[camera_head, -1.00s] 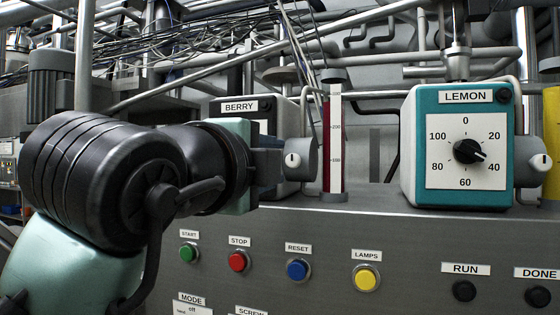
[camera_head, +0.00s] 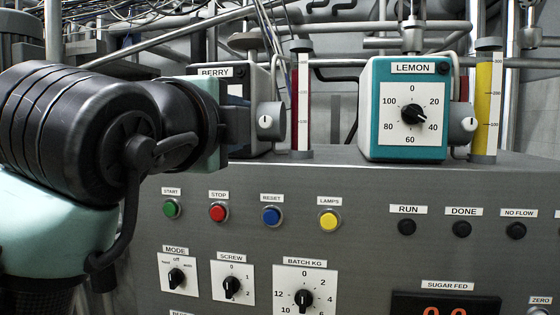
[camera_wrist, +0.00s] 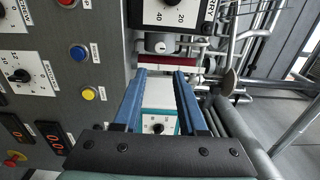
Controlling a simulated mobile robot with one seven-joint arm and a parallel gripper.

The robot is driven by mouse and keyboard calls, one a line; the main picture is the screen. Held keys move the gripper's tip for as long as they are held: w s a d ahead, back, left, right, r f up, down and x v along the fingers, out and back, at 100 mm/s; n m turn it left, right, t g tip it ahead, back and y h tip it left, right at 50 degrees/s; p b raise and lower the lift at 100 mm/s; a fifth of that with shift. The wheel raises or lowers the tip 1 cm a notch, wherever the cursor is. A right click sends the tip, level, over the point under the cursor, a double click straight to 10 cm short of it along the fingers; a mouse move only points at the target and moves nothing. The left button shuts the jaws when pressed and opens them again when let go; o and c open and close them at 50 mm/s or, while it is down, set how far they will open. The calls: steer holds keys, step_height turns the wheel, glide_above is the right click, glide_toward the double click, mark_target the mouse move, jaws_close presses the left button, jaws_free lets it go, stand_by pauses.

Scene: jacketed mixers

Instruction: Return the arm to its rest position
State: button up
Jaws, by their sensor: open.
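My arm (camera_head: 90,130) fills the left of the head view, bent in front of the machine. Its far end reaches the front of the BERRY unit (camera_head: 214,72) and partly covers it; the fingers cannot be made out there. In the wrist view my gripper (camera_wrist: 160,74) has its two blue fingers apart with nothing held between them. The white and teal LEMON unit (camera_wrist: 160,95) shows beyond the gap between the fingers. The BERRY unit (camera_wrist: 170,14) is past the fingertips at the top of the wrist view. I see no contact with either.
The grey control panel (camera_head: 350,185) with coloured buttons and dials lies below and right of my arm. The LEMON unit has a round dial (camera_head: 413,113); a yellow sight tube (camera_head: 484,100) stands beside it. Pipes and cables crowd the back.

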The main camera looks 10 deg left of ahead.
steer(key=s+d+r+n+t+h, duration=0.2)
steer(key=s+d+n+t, duration=0.3)
steer(key=d+n, duration=0.4)
steer(key=s+d+f+n+t+y, duration=0.1)
steer(key=s+d+n+t+y, duration=0.1)
steer(key=s+n, duration=0.7)
steer(key=shift+s+d+n+t+y, duration=0.45)
steer(key=shift+s+t, duration=0.3)
steer(key=shift+t, duration=0.45)
steer(key=shift+o, duration=0.3)
steer(key=shift+a, duration=0.1)
